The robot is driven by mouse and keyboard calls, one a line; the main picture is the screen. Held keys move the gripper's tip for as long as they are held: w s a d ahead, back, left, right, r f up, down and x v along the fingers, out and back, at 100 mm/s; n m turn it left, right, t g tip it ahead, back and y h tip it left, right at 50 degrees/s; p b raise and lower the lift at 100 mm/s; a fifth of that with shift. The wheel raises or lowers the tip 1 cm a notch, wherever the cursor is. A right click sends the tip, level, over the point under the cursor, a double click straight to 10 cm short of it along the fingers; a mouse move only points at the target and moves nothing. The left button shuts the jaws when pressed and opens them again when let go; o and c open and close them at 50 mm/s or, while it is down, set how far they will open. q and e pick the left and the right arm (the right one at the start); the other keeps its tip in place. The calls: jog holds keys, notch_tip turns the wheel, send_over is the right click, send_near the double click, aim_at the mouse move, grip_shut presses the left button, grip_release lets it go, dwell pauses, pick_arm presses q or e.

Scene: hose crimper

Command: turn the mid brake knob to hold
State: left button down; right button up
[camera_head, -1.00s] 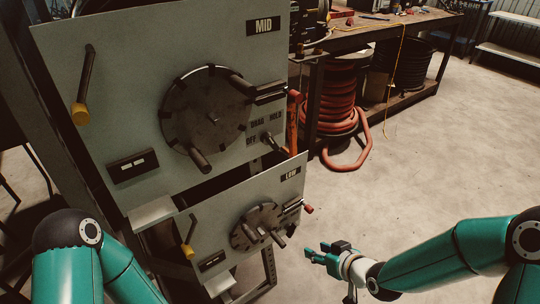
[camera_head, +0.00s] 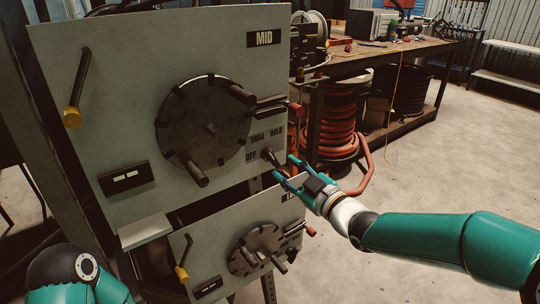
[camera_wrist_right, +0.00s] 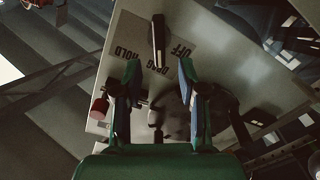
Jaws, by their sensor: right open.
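The mid brake knob (camera_head: 270,157) is a small dark lever on the lower right of the MID panel (camera_head: 70,50), below the printed words OFF, DRAG and HOLD. My right gripper (camera_head: 283,168) is open and empty just right of and below the knob. In the right wrist view, the knob (camera_wrist_right: 158,40) stands ahead of the spread fingers (camera_wrist_right: 159,72), roughly centred between them and apart from them.
The LOW panel (camera_head: 205,250) with its own wheel (camera_head: 258,250) lies below. The MID wheel (camera_head: 205,122) with a peg handle is left of the knob. A red hose reel (camera_head: 338,120) stands under a workbench (camera_head: 400,45).

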aim_at(273, 160)
jog(key=p+x, duration=0.1)
jog(key=x, duration=0.5)
jog(key=shift+w+a, duration=0.25)
jog(key=shift+w, duration=0.05)
jog(key=c, duration=0.7)
jog(key=shift+a, duration=0.2)
grip_shut()
jog(key=shift+d+f, duration=0.1)
